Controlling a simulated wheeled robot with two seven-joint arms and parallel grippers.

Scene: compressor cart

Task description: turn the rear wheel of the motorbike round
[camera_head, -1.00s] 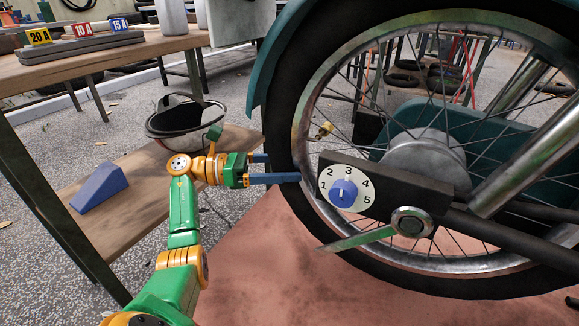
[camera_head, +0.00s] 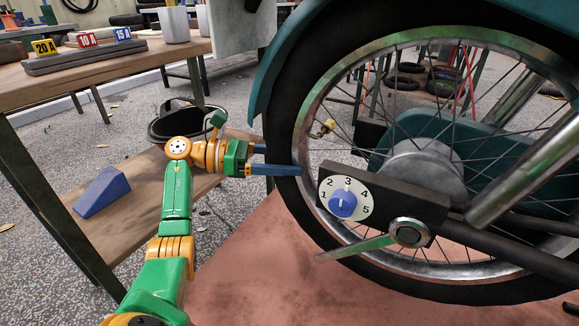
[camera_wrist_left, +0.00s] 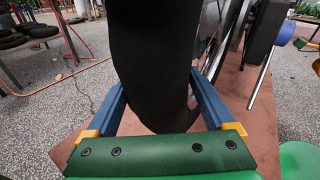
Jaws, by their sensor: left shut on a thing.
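The motorbike's rear wheel (camera_head: 290,110) fills the right half of the head view, with a black tyre, a metal rim and thin spokes. A small yellow piece (camera_head: 327,127) sits at the left inner side of the rim. My left gripper (camera_head: 283,161) is at the wheel's left edge, shut on the tyre, with one blue finger on the near side. The far finger is partly hidden behind the tyre. In the left wrist view the tyre (camera_wrist_left: 155,60) stands between both blue fingers.
A numbered dial (camera_head: 347,192) on a dark bar and a metal lever (camera_head: 355,248) stand in front of the wheel, right of my gripper. A wooden bench (camera_head: 120,235) carries a blue wedge (camera_head: 100,192) and a black bowl-like container (camera_head: 165,128).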

